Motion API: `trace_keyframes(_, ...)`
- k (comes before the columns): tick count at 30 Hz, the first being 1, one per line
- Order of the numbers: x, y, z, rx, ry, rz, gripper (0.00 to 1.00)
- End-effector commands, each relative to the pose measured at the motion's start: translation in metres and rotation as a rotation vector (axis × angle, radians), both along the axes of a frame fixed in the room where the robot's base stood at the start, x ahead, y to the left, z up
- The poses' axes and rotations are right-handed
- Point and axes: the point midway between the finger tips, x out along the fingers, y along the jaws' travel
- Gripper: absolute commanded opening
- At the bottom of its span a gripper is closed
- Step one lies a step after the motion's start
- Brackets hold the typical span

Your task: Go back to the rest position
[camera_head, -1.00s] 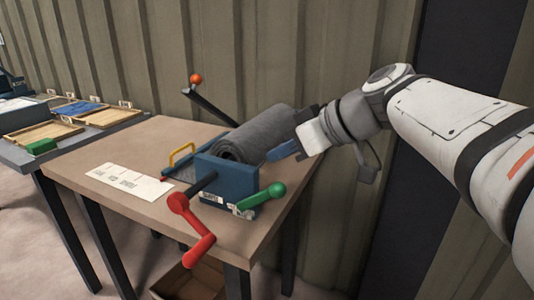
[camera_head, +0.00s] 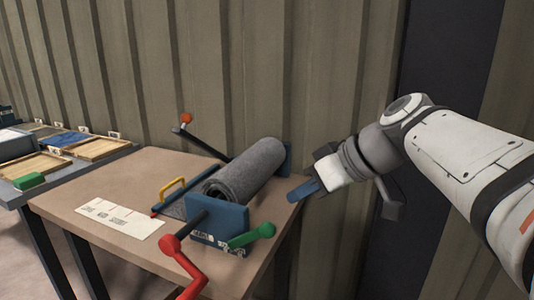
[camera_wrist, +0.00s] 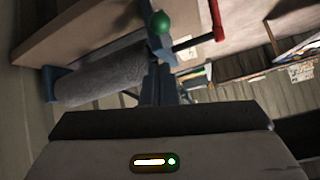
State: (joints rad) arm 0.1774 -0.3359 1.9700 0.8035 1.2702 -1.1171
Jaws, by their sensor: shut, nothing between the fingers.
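My gripper (camera_head: 303,190) is shut and empty, its blue fingers pointing left, to the right of the roll and apart from it in the head view. The blue device on the brown table (camera_head: 92,184) carries a grey fabric roll (camera_head: 250,168). It has a red crank (camera_head: 183,262), a green-knobbed lever (camera_head: 252,236) and an orange-knobbed lever (camera_head: 187,119). In the wrist view the roll (camera_wrist: 100,72), the green knob (camera_wrist: 160,22) and the red crank (camera_wrist: 217,20) show beyond the gripper.
A white marked card (camera_head: 120,218) lies on the table's left part. A yellow handle (camera_head: 172,188) stands behind it. A second table at left holds wooden trays (camera_head: 95,148) and a green block (camera_head: 29,181). A corrugated wall (camera_head: 240,70) stands close behind the table.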

Motion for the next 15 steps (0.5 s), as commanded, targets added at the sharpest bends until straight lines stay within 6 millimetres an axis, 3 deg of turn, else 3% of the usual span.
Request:
trace_keyframes(1, -0.006, -0.002, 0.014, -0.022, 0.055, -0.041, 0.00)
trace_keyframes(9, -0.043, -0.029, 0.007, -0.187, 0.329, -0.344, 0.00)
trace_keyframes(15, -0.074, -0.054, 0.010, -0.312, 0.434, -0.559, 0.00)
